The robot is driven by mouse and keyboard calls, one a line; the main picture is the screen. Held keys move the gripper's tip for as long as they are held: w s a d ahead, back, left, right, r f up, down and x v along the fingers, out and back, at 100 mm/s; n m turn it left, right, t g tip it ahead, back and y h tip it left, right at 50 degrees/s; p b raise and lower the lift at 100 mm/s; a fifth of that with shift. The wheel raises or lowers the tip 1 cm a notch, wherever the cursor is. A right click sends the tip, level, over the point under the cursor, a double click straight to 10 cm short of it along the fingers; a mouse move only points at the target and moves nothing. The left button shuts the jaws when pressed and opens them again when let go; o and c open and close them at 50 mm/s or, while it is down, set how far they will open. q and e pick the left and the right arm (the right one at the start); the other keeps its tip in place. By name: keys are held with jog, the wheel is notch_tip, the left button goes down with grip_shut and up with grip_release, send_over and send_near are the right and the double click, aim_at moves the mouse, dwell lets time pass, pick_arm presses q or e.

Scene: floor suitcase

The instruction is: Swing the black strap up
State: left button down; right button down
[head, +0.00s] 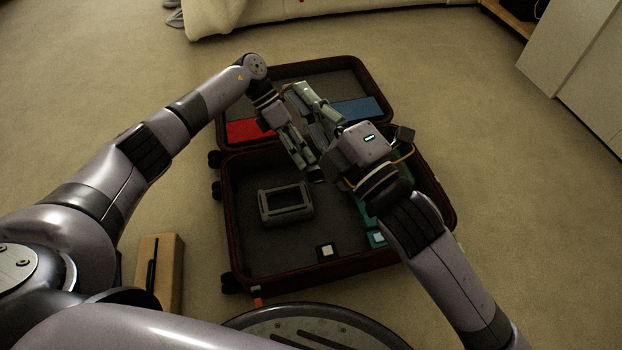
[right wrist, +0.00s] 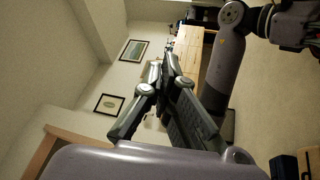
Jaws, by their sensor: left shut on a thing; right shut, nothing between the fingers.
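The open dark suitcase (head: 228,230) lies on the floor. My left gripper (head: 314,175) points down over the suitcase near the hinge line. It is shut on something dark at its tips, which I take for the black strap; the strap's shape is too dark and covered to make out. My right gripper (head: 293,90) is above it, over the lid half, pointing up and left. It is shut and empty, and also shows in the right wrist view (right wrist: 168,68). The two grippers lie close together in the head view.
A grey device (head: 286,203) and a small white-topped item (head: 326,251) lie in the base. A red box (head: 243,131) and a blue box (head: 358,110) lie in the lid. A cardboard box (head: 165,272) stands left of the suitcase. The floor farther left is clear.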

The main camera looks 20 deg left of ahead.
notch_tip(320, 180, down, 16)
jog(key=s+a+n+g+h, duration=0.2)
jog(key=s+n+g+h, duration=0.1)
jog(key=h, duration=0.1)
pick_arm(q)
jog(key=shift+a, duration=0.1)
pick_arm(e)
jog(key=w+d+f+n+t+h, duration=0.1)
jog(key=d+f+n+t+h, duration=0.35)
jog(key=f+n, duration=0.95)
jog(key=w+a+f+m+g+h, duration=0.1)
jog(key=w+a, duration=0.3)
jog(key=w, duration=0.5)
jog(key=shift+w+a+f+g, duration=0.25)
jog(key=shift+w+g, duration=0.1)
jog(key=shift+g, duration=0.1)
